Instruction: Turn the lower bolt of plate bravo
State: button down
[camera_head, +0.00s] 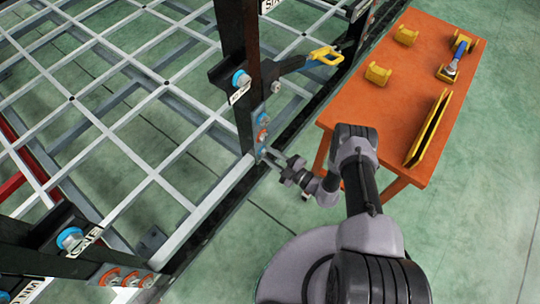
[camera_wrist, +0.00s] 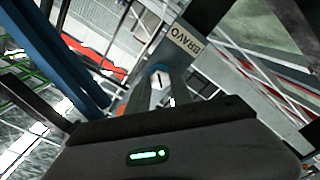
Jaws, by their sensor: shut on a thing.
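Plate bravo shows in the wrist view as a grey plate with a BRAVO label (camera_wrist: 188,46). In the head view a narrow plate (camera_head: 258,126) with bolts in a column, with blue and orange rings, sits at the foot of the black post. My gripper (camera_head: 266,154) reaches the lowest of these bolts from the right.
An orange table (camera_head: 451,110) stands right of the frame, with yellow holders (camera_head: 378,75), a blue-handled tool (camera_head: 456,56) and a long yellow-edged piece (camera_head: 428,128). White lattice (camera_head: 110,95) fills the left.

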jog(key=n+b, duration=0.2)
jog(key=n, duration=0.2)
jog(key=shift+f, duration=0.1)
jog(key=n+b, duration=0.1)
jog(key=n, duration=0.4)
jog(key=shift+d+n+b, duration=0.1)
jog(key=shift+n+b, duration=0.2)
jog(key=n, duration=0.4)
jog(key=shift+b, duration=0.35)
jog(key=n, duration=0.5)
jog(key=shift+r, duration=0.2)
jog(key=n, duration=0.4)
jog(key=shift+n, duration=0.3)
jog(key=n, duration=0.4)
jog(key=shift+n, duration=0.3)
jog(key=n+p, duration=0.1)
jog(key=n, duration=0.3)
jog(key=shift+n+p, duration=0.6)
jog(key=shift+n, duration=1.5)
